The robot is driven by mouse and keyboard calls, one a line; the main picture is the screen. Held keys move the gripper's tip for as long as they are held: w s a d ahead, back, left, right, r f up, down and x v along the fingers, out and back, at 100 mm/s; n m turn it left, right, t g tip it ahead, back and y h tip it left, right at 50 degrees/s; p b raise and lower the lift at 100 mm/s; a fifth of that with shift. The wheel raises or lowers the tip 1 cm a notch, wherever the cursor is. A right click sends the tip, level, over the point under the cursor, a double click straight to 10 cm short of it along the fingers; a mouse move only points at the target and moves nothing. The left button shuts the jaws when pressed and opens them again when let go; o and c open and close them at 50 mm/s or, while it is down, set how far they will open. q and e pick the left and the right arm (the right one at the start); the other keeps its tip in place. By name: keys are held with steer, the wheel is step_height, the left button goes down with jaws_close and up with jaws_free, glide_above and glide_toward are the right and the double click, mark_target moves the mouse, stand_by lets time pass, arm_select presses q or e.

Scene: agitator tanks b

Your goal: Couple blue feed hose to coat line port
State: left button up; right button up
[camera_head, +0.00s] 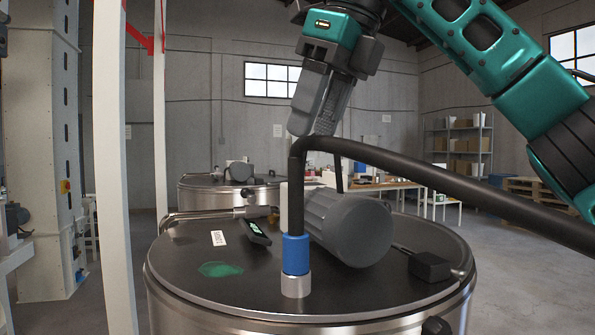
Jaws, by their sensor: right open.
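The feed hose (430,172) is black with a blue coupling (296,254) at its end. It comes in from the right, bends over and runs straight down to the tank lid. The blue coupling stands upright directly over a short silver port (296,285) on the lid and appears to touch it. Whether it is locked cannot be told. My right gripper (312,122) is open, pointing down just above the top bend of the hose. Its fingers overlap each other in this view. I cannot tell whether it touches the hose. My left gripper is out of view.
The tank lid (190,262) carries a grey motor (345,228) close behind the coupling, a small dark handheld device (256,231), a white label (218,238), a green stain (220,269) and a black box (430,265). White posts (112,170) stand at left. A second tank is behind.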

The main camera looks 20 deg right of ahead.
mark_target(289, 195)
steer(key=x, duration=0.9)
steer(key=shift+w+f, duration=0.25)
steer(key=shift+f, duration=0.05)
steer(key=shift+c, duration=0.2)
jaws_close()
steer(key=c, duration=0.5)
jaws_free()
jaws_close()
steer(key=shift+r, duration=0.65)
